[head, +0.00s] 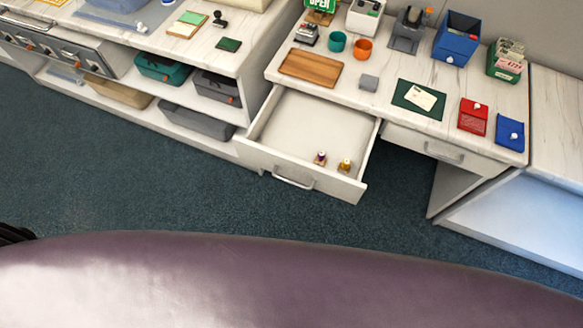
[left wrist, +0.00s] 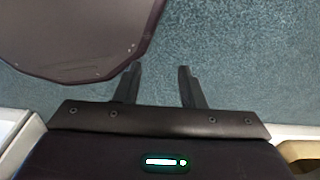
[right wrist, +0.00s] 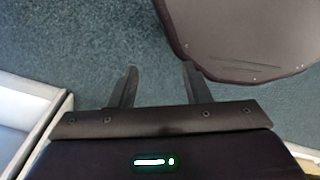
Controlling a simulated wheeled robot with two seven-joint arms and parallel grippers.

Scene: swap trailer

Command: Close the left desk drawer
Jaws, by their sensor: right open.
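The left desk drawer (head: 310,125) is pulled out of the white desk in the head view, its inside showing. Its front panel has a metal bar handle (head: 293,180). Two small purple and gold items, one of them a bottle-like piece (head: 345,166), are in it near the front. My left gripper (left wrist: 160,78) is open and empty over the carpet in the left wrist view. My right gripper (right wrist: 158,80) is open and empty over the carpet in the right wrist view. Neither gripper can be made out in the head view, and neither touches the drawer.
The right desk drawer (head: 440,147) is shut. The desktop holds a wooden board (head: 310,67), cups, a green mat (head: 417,98) and several boxes. A shelf unit (head: 185,95) stands to the left. The carpet (head: 150,190) before the drawer is clear.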

